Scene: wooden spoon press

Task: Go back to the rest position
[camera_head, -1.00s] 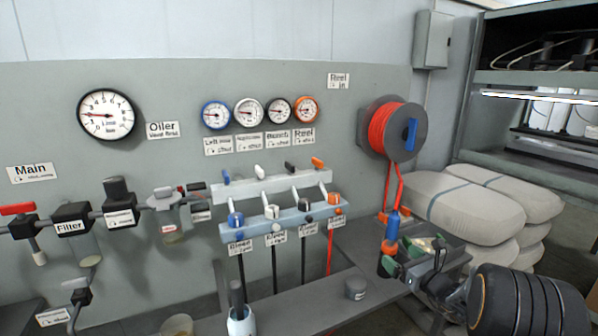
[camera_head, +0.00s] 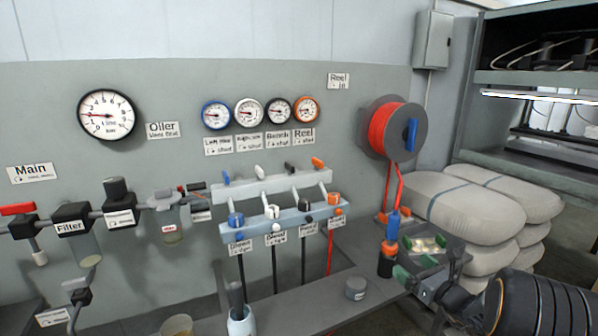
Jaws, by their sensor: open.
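My gripper (camera_head: 428,261) is at the lower right, with its green-tipped fingers spread apart and nothing visible between them. My dark arm reaches in from the lower right corner. The fingers are over the right end of the grey bench, beside a blue and orange tool (camera_head: 391,232) that stands upright in a dark holder. The left finger is close to the holder; I cannot tell whether they touch.
A small tray (camera_head: 428,242) with pale pieces lies behind the fingers. A grey round weight (camera_head: 355,288) stands on the bench (camera_head: 300,305) to the left. A red hose reel (camera_head: 390,130) hangs above. Stacked sacks (camera_head: 480,205) are at the right.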

